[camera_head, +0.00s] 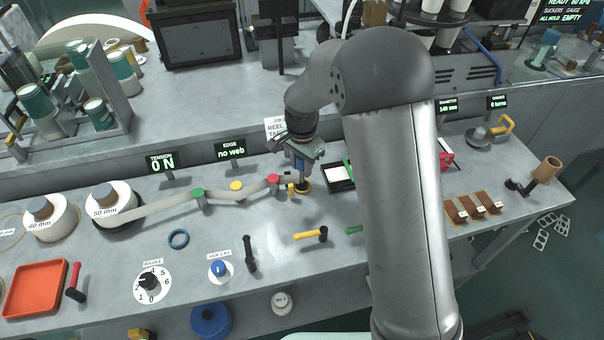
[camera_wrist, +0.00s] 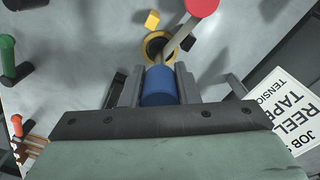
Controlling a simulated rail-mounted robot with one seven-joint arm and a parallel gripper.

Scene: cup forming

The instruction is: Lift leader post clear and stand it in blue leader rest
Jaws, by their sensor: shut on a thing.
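My gripper (camera_head: 300,168) is shut on the blue leader post (camera_wrist: 159,86), which stands between its two fingers in the wrist view. In the head view the post (camera_head: 299,163) is a small blue patch below my gripper. A yellow-and-black ring base (camera_head: 303,187) lies under it; it also shows in the wrist view (camera_wrist: 150,48). I cannot tell whether the post's foot is in that base or above it. The pale web strip (camera_head: 240,196) runs to the post past the red roller (camera_head: 273,179). A blue ring (camera_head: 178,239), likely the leader rest, lies empty on the bench at left.
Green (camera_head: 198,194) and yellow (camera_head: 236,186) rollers stand along the web, left of the red one. A small yellow block (camera_wrist: 152,19) is beside the base. A job sign (camera_head: 277,128) stands behind my gripper. Hammers (camera_head: 250,254) and a blue knob (camera_head: 219,268) are in front.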

